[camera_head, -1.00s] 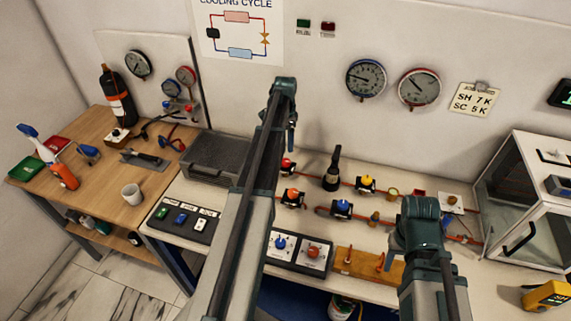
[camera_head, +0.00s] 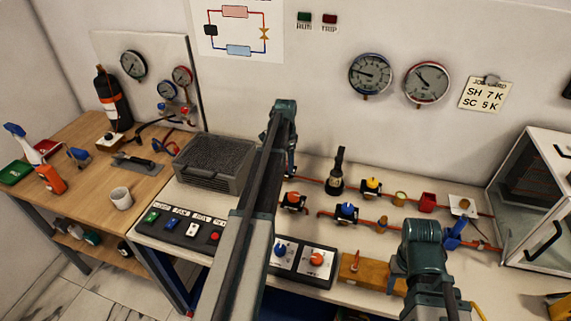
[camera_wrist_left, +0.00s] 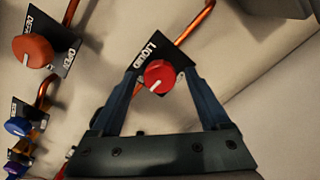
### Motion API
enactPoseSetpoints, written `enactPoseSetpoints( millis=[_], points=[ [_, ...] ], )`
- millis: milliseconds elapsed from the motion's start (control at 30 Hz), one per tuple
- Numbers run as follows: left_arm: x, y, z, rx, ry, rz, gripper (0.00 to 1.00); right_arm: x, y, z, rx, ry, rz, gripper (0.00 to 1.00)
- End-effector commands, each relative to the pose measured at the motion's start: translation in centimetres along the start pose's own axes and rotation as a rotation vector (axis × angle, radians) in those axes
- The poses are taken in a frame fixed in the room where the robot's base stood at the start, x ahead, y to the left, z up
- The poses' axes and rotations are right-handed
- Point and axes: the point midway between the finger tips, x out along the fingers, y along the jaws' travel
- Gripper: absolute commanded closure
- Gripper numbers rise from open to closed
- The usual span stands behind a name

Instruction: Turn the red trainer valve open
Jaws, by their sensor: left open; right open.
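The red valve knob (camera_wrist_left: 160,76) sits on a black plate lettered LIQUID in the left wrist view, with a white pointer mark. My left gripper (camera_wrist_left: 163,88) is open, one blue finger on each side of the knob; whether they touch it I cannot tell. In the head view my left arm hides this valve and most of the gripper. My right gripper (camera_head: 455,234) is open and empty, beside the pipes at the right of the bench.
An orange-knobbed valve (camera_head: 293,201) and a blue-knobbed valve (camera_head: 347,211) stand near the red one. A yellow-knobbed valve (camera_head: 372,186) and a dark upright bottle-like tool (camera_head: 337,172) are behind. A glass-sided cabinet (camera_head: 540,200) bounds the right.

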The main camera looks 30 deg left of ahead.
Motion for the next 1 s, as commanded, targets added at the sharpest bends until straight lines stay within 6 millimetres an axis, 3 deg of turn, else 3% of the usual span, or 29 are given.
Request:
enactPoseSetpoints(
  millis=[67,500,767,1000],
  points=[
    [-0.03,0.00,0.00,0.000,0.000,0.000,0.24,-0.03,0.00,0.00,0.000,0.000,0.000,0.50],
    [-0.02,0.00,0.00,0.000,0.000,0.000,1.00,-0.02,0.00,0.00,0.000,0.000,0.000,0.50],
    [-0.02,0.00,0.00,-0.027,0.000,0.000,1.00,-0.02,0.00,0.00,0.000,0.000,0.000,0.50],
    [-0.02,0.00,0.01,-0.161,0.000,0.000,1.00,-0.02,0.00,0.00,0.000,0.000,0.000,0.50]
  ],
)
